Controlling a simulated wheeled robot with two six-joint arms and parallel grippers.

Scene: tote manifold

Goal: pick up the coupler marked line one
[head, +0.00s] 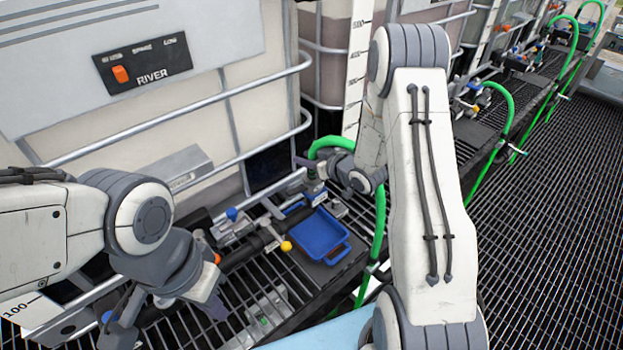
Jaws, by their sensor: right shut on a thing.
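A green hose (379,225) arches up from the grating edge, passes behind my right arm and ends at my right gripper. My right gripper (314,172) is shut on the coupler at that hose's end, above the manifold and behind the blue tray. The coupler is mostly hidden by the fingers, and I can read no line marking on it. My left gripper (165,318) is open and empty at the lower left, over the grating, with its fingers spread apart.
A blue tray (323,262) sits on the dark shelf. Left of it is the manifold pipe with a yellow knob (286,246) and a blue knob (231,214). A caged white tote labelled RIVER (152,79) stands behind. More green hoses (489,165) run along the row at right.

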